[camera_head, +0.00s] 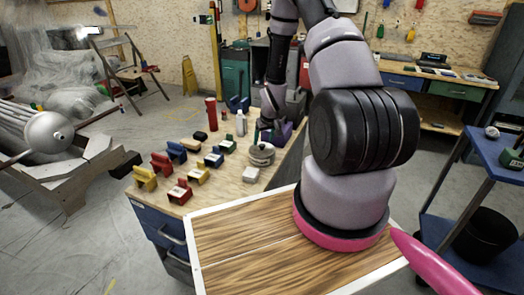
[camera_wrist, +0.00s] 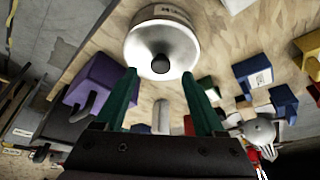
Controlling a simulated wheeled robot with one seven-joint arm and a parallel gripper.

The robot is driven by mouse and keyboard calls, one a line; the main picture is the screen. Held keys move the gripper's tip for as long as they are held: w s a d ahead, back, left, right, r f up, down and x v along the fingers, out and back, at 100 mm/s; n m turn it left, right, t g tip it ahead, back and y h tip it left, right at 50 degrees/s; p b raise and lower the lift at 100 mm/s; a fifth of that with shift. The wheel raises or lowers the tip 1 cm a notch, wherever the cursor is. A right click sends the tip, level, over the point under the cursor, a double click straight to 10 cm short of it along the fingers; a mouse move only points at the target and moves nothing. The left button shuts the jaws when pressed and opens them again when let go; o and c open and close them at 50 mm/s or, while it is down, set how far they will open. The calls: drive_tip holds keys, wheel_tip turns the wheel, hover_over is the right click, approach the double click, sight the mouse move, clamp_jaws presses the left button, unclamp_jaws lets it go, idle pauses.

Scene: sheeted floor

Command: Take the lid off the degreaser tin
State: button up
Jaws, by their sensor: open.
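The degreaser tin (camera_head: 261,156) is a squat, round, pale grey tin standing on the wooden workbench top. In the wrist view its silvery lid (camera_wrist: 142,42) faces me, with a dark round knob (camera_wrist: 160,64) in the middle, and the lid sits on the tin. My gripper (camera_wrist: 160,75) is open, its two green fingers pointing at the lid with the knob between the lines of their tips. Nothing is between the fingers. In the head view my gripper (camera_head: 265,133) is just behind and above the tin; whether it touches the lid cannot be told.
A purple block (camera_head: 286,133) stands close behind the tin. A white block (camera_head: 252,174) lies in front. Several red, yellow and blue blocks (camera_head: 197,174) fill the bench's left side. A red cylinder (camera_head: 211,114) stands at the back. A wood-topped surface (camera_head: 235,240) is nearer me.

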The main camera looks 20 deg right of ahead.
sight(262, 144)
drive_tip(key=shift+x, duration=1.55)
clamp_jaws()
drive_tip(key=shift+r, duration=0.1)
